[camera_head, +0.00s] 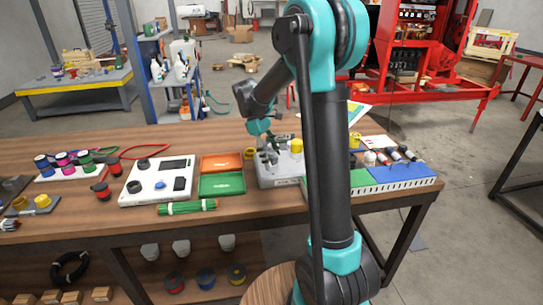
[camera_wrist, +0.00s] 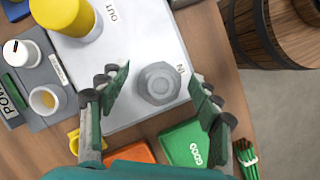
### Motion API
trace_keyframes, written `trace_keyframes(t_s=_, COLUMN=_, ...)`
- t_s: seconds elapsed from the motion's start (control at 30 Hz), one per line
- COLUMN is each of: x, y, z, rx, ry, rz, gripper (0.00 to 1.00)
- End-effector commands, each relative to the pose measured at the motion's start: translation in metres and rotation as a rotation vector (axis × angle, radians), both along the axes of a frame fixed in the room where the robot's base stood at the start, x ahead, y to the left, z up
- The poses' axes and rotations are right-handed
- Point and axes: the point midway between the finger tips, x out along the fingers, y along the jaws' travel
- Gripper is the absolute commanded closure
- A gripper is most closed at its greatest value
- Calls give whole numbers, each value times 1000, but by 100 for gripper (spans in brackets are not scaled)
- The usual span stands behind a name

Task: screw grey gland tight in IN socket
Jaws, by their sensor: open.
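The grey hex-headed gland (camera_wrist: 158,84) stands on the pale grey block (camera_wrist: 150,35), beside the "IN" lettering, in the wrist view. It looks upright. The IN socket itself is hidden under the gland, so I cannot tell how deep it sits. My gripper (camera_wrist: 161,80) is open, with one green-padded finger on each side of the gland and a visible gap to both. In the head view my gripper (camera_head: 267,140) is over the block (camera_head: 277,182), and the gland is hard to make out there.
A yellow cylinder (camera_wrist: 68,15) stands near the "OUT" lettering. A green "GOOD" tray (camera_wrist: 190,143) and an orange tray (camera_wrist: 131,151) lie beside the block. A grey unit with a knob (camera_wrist: 20,52) adjoins it. A wooden barrel (camera_wrist: 280,30) is beyond the table edge.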

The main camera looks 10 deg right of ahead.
Motion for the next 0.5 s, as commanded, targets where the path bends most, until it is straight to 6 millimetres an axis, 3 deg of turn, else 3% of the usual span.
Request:
trace_keyframes(t_s=0.27, x=0, y=0, z=0, rx=0, ry=-1, rz=35, gripper=36)
trace_keyframes(t_s=0.5, x=-1, y=0, z=0, rx=-1, ry=0, rz=319, gripper=36)
